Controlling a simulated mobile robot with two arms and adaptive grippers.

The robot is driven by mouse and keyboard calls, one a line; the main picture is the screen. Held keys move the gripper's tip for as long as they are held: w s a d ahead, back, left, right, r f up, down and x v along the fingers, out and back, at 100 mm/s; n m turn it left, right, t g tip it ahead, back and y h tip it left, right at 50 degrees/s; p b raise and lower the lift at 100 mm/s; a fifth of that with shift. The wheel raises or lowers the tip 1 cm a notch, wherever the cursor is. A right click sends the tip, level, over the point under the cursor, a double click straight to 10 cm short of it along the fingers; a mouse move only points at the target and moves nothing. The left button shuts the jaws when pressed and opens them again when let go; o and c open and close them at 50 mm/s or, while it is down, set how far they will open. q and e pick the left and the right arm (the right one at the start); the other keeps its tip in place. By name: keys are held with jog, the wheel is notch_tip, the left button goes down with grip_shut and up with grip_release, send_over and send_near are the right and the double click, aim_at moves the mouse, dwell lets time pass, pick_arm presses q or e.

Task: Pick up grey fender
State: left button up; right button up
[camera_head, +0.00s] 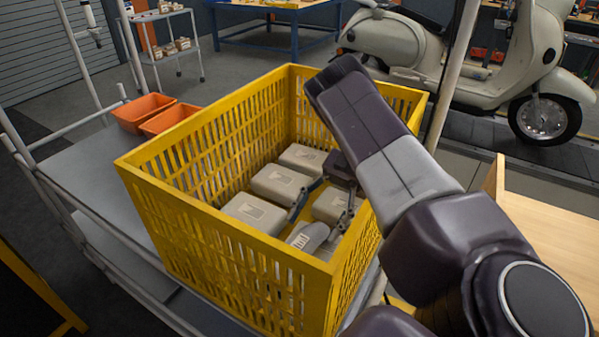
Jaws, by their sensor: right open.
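Several pale grey box-like parts, which look like the fenders, lie in the yellow crate (226,232). One fender (281,184) is at the left middle, one (303,158) at the back, one (253,212) nearer the front left, and one (329,206) on the right. My arm hides the crate's right side. My left gripper is out of view.
The crate's tall slatted walls surround the gripper. The crate stands on a grey cart (92,181) with two orange bins (143,112) at its far end. A wooden surface (552,232) is at right, and a scooter (480,75) stands behind.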

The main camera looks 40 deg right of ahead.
aim_at(307, 235)
jog(key=shift+s+a+f, duration=0.15)
jog(key=shift+a, duration=0.2)
jog(key=p+x, duration=0.1)
jog(key=x, duration=0.2)
jog(key=shift+f+p, duration=0.1)
jog(key=shift+p, duration=0.3)
jog(key=shift+a+f, duration=0.1)
jog(key=shift+a, duration=0.2)
jog(key=shift+a+f, duration=0.1)
jog(key=shift+c, duration=0.9)
jog(key=c, duration=1.4)
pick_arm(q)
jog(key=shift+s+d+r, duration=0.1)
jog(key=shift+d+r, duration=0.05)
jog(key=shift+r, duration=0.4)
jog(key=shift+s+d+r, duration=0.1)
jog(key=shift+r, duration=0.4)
pick_arm(e)
jog(key=shift+o, duration=0.2)
